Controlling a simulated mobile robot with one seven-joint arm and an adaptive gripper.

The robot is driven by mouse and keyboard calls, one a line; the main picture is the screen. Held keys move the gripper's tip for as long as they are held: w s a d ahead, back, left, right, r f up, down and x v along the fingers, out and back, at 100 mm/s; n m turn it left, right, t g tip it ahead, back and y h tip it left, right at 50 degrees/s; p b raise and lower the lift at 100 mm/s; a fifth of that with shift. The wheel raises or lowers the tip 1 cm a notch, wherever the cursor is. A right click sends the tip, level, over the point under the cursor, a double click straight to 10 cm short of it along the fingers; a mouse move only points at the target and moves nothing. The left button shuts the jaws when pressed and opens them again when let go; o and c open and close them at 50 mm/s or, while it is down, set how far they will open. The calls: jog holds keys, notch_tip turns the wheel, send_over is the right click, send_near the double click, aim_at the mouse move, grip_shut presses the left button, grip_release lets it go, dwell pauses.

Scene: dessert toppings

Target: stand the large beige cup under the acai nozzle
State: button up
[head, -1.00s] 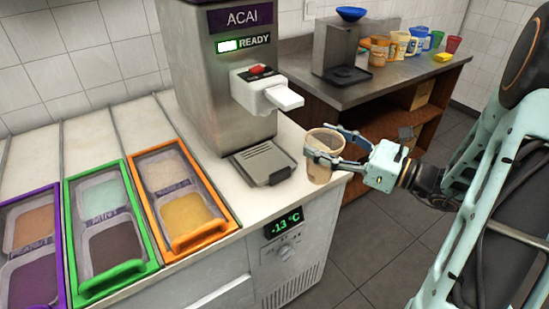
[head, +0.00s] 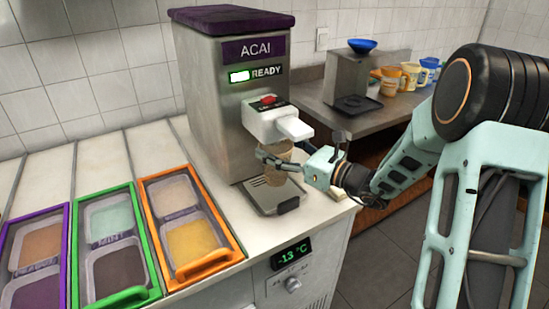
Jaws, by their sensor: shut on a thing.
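The large beige cup (head: 279,177) is upright in my gripper (head: 273,160), which is shut around it from the right. The cup is over the drip tray (head: 263,200) of the acai machine (head: 208,105), just below the white nozzle (head: 294,128). The gripper fingers hide part of the cup. I cannot tell whether the cup's base touches the tray.
Topping bins in an orange frame (head: 232,250), a green frame (head: 150,294) and a purple frame (head: 66,225) lie on the counter to the left. A back counter holds a steel machine (head: 340,78) and several cups.

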jog(key=shift+w+a+f, duration=0.1)
jog(key=shift+w+a, duration=0.05)
jog(key=shift+a, duration=0.05)
jog(key=shift+f, duration=1.65)
jog(key=shift+f, duration=0.1)
jog(key=shift+f+b, duration=0.15)
jog(key=shift+b, duration=0.25)
jog(key=o, duration=1)
jog(key=shift+o, duration=0.2)
jog(key=shift+r, duration=0.2)
jog(key=shift+d, duration=0.2)
jog(key=v, duration=1.1)
jog(key=shift+s+d, duration=0.2)
jog(key=shift+s, duration=0.2)
